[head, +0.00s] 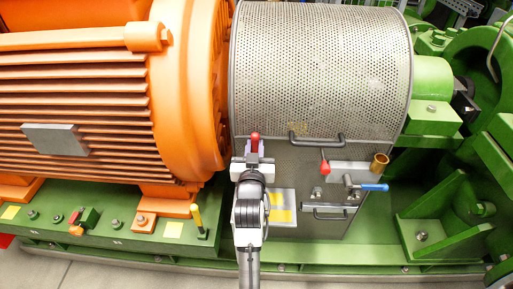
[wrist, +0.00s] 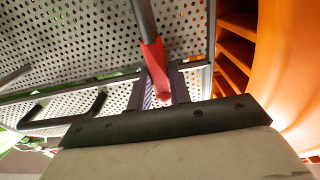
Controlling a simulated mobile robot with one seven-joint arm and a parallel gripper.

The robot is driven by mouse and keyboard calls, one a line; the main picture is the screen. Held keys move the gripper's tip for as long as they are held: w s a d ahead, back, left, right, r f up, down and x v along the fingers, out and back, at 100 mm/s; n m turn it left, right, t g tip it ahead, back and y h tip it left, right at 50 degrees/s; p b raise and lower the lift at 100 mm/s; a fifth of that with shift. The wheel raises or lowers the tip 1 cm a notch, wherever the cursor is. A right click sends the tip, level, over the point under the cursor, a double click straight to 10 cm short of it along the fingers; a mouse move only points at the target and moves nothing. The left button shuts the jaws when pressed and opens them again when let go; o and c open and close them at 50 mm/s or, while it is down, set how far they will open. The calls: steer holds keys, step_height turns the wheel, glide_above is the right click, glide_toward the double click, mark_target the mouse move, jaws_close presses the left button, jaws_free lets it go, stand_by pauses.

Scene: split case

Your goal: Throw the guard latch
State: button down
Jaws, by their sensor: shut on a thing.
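In the wrist view the red grip (wrist: 153,58) sits on a grey rod coming down from the top. My gripper (head: 254,152) is at this lever, its fingers on both sides of the red grip; they also show in the wrist view (wrist: 162,80). It is shut on the grip. The lever's pivot is hidden in the head view.
Right of my gripper are a black bar handle (head: 316,139), a red-knobbed lever (head: 324,167), a brass cup (head: 380,161) and a blue handle (head: 374,187). The orange motor (head: 80,80) is close on the left. A yellow lever (head: 197,215) stands on the green base.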

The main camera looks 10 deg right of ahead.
steer(key=shift+a+r, duration=0.1)
steer(key=c, duration=1.3)
jaws_free()
